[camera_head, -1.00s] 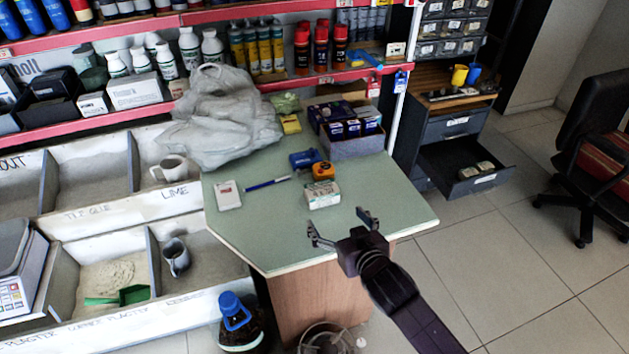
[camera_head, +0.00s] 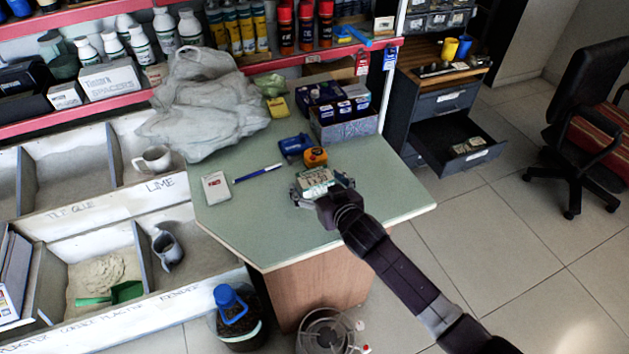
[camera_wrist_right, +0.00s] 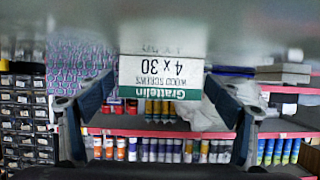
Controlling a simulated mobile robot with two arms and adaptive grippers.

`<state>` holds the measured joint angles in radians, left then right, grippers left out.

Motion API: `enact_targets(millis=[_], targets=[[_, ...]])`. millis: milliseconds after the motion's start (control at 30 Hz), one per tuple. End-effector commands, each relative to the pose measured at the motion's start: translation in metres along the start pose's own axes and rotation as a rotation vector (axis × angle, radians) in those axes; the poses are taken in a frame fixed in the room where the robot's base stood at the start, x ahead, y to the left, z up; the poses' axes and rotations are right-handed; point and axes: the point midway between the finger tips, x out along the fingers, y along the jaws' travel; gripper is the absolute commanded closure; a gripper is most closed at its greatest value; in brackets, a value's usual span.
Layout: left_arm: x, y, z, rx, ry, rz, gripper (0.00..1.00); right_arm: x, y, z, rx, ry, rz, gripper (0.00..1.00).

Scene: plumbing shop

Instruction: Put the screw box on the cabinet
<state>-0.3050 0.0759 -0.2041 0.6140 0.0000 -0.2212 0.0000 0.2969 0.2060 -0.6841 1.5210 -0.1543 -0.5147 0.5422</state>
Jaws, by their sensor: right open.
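The screw box (camera_head: 318,180) is a small white carton with a green stripe on the green table top (camera_head: 230,222). The cabinet (camera_head: 440,105) is the dark drawer unit with a wooden top (camera_head: 425,82), right of the table. My left gripper is not in view.
An orange tape measure (camera_head: 315,157), a blue item (camera_head: 294,145), a pen (camera_head: 258,173) and a white packet (camera_head: 216,188) lie near the box. Several blue boxes sit behind. Yellow (camera_head: 450,48) and blue (camera_head: 464,46) cups stand on the cabinet. One drawer (camera_head: 472,154) is pulled out.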

Motion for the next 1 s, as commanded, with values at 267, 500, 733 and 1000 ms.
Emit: enact_targets(millis=[267, 500, 733, 1000], targets=[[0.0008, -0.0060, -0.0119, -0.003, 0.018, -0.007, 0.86, 0.0130, -0.0006, 0.0001, -0.001, 0.000, -0.001, 0.16], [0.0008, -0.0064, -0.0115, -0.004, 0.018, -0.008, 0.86, 0.0127, -0.0006, 0.0002, 0.000, 0.000, -0.001, 0.26], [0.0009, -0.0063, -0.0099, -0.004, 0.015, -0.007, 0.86, 0.0126, -0.0005, 0.0003, 0.000, 0.000, -0.001, 0.51], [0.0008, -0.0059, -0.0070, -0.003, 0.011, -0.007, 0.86, 0.0125, -0.0007, -0.0011, 0.000, 0.002, -0.002, 0.74]])
